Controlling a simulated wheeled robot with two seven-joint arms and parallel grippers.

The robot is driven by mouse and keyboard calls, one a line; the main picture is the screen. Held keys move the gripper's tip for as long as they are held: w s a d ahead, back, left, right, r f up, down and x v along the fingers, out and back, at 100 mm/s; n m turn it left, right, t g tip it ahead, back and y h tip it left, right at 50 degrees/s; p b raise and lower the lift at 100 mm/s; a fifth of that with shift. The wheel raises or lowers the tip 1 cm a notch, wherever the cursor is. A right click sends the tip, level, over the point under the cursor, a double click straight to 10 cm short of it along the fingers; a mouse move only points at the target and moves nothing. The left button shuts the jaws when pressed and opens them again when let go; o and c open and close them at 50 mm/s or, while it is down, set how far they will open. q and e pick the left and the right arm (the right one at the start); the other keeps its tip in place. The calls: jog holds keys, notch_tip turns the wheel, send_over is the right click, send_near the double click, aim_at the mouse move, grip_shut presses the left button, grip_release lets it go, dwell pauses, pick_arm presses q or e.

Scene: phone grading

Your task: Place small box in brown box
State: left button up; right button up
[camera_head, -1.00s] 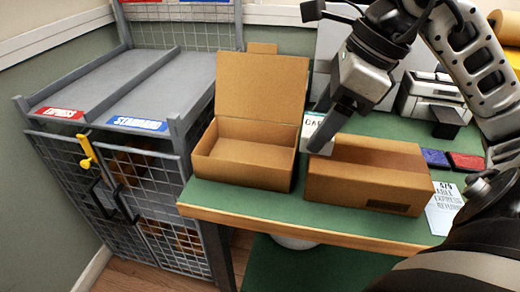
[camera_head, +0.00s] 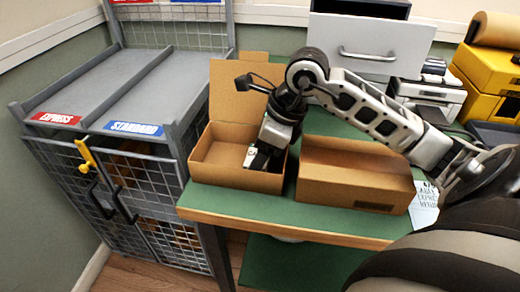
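The brown box (camera_head: 222,178) stands open on the green table with its lid flap raised at the back. My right gripper (camera_head: 266,157) reaches down into the right side of this box. A small white box (camera_head: 253,158) shows at its fingertips, inside the brown box's walls and mostly covered by the gripper. The gripper appears shut on it. Whether the small box touches the bottom is hidden. My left gripper is not in view.
Another open brown carton (camera_head: 340,190) stands just right of the box. A grey rack (camera_head: 150,95) with express and standard lanes is at the left. A drawer unit (camera_head: 350,45), a printer (camera_head: 430,95) and a yellow machine (camera_head: 490,75) stand behind.

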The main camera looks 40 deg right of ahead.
jog(key=shift+f, duration=0.25)
jog(key=shift+f+b, duration=0.15)
jog(key=shift+b, duration=0.15)
jog(key=o, duration=0.7)
jog(key=shift+r+p, duration=0.4)
jog(key=shift+d+r, duration=0.15)
jog(key=shift+r, duration=0.15)
jog(key=v, duration=1.1)
jog(key=shift+s, duration=0.15)
